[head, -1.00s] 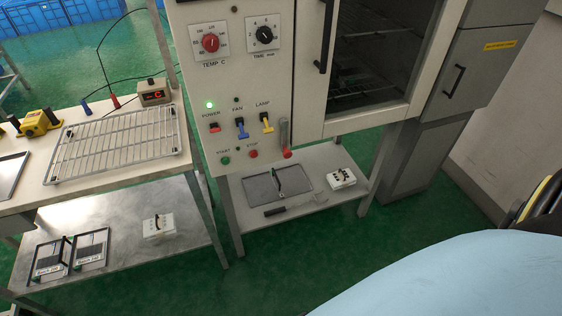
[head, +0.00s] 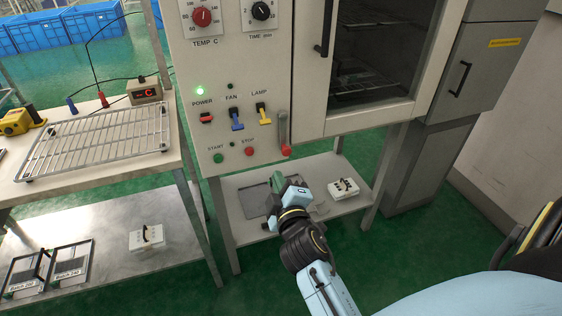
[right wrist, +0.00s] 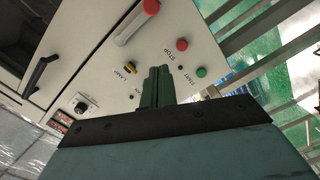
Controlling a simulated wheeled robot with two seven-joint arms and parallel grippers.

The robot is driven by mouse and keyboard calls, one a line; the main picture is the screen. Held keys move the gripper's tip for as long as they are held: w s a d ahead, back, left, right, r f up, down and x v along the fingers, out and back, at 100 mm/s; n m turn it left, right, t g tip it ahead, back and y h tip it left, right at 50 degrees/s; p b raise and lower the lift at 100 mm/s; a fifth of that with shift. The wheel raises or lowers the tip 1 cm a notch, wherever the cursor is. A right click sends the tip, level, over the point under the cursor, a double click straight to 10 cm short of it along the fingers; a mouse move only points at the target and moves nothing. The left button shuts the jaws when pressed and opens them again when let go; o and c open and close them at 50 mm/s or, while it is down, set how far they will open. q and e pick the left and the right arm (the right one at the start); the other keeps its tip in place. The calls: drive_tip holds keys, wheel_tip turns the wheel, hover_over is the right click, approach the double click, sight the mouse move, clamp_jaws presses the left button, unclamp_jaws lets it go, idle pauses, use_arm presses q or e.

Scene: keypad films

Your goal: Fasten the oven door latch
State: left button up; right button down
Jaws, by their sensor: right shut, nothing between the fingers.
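The latch (head: 283,130) is a grey lever with a red knob, hanging nearly straight down on the oven front beside the door's lower left corner. It also shows in the right wrist view (right wrist: 136,24), beyond the fingers. The oven door (head: 311,122) has a dark window and a black handle (head: 325,32); it looks closed. My right gripper (head: 277,181) has green fingers and is below the latch in the head view, apart from it. In the right wrist view its fingers (right wrist: 157,87) are together and empty, pointing at the panel. My left gripper is not in view.
Left of the latch are a red STOP button (head: 249,151), a green START button (head: 218,157) and POWER, FAN and LAMP switches. A lower shelf (head: 232,195) holds a tray and a white box (head: 343,188). A bench with a wire rack (head: 100,142) stands at the left.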

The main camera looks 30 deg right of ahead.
sight(285, 134)
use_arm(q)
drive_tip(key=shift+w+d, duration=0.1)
use_arm(e)
drive_tip(key=shift+w, duration=0.15)
